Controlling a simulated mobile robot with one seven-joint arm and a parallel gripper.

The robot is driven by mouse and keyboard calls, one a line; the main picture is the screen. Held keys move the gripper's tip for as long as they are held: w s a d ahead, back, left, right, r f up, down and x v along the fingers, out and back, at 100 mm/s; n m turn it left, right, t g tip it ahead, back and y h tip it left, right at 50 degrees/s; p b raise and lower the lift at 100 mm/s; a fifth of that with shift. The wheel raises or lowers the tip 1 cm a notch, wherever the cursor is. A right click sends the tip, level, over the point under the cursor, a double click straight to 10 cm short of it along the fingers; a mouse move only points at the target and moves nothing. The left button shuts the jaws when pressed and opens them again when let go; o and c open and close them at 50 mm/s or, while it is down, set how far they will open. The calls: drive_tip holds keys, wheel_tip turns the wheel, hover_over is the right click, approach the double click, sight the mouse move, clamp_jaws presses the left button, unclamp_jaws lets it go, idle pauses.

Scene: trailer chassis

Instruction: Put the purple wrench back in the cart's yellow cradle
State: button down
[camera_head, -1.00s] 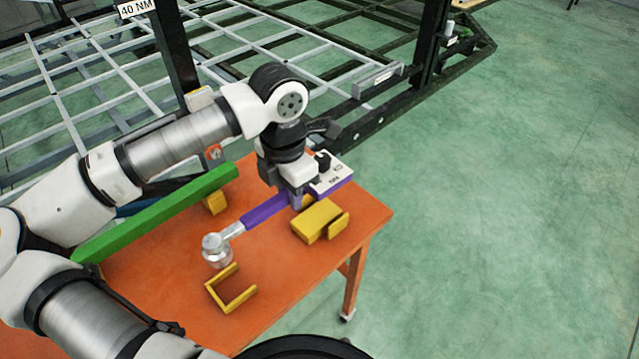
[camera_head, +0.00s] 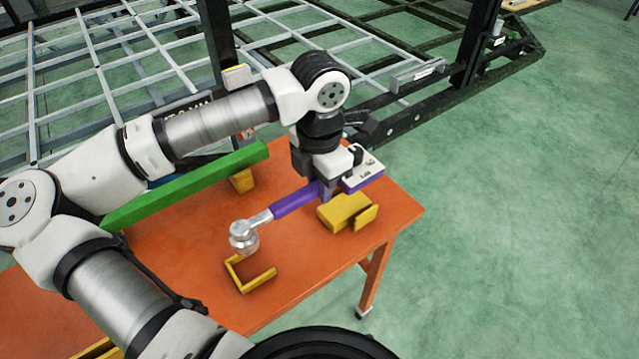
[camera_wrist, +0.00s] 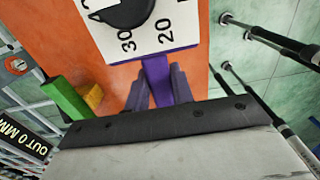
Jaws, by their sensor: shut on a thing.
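The purple wrench (camera_head: 295,200) is held level above the orange cart top, its silver socket head (camera_head: 243,236) pointing left and its white dial end to the right. My gripper (camera_head: 327,192) is shut on the purple handle. In the wrist view the gripper fingers (camera_wrist: 158,88) close around the handle (camera_wrist: 157,70), below the white dial plate (camera_wrist: 150,25). The yellow cradle has two parts on the cart: a U-shaped bracket (camera_head: 262,283) just below the socket head in the picture, and a block with a slot (camera_head: 342,212) beside the handle. The wrench appears apart from both.
A green bar (camera_head: 190,186) lies along the cart's far side on a yellow support (camera_head: 243,181). The orange cart top (camera_head: 305,275) is bare at the front. A grey trailer frame (camera_head: 110,65) stands behind the cart; green floor is open at the right.

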drive_tip(key=shift+f+b, duration=4.4)
drive_tip(key=shift+b, duration=0.75)
drive_tip(key=c, duration=0.6)
unclamp_jaws()
drive_tip(key=shift+c, duration=0.2)
drive_tip(key=shift+r+p, duration=2.05)
drive_tip(key=shift+r, duration=2)
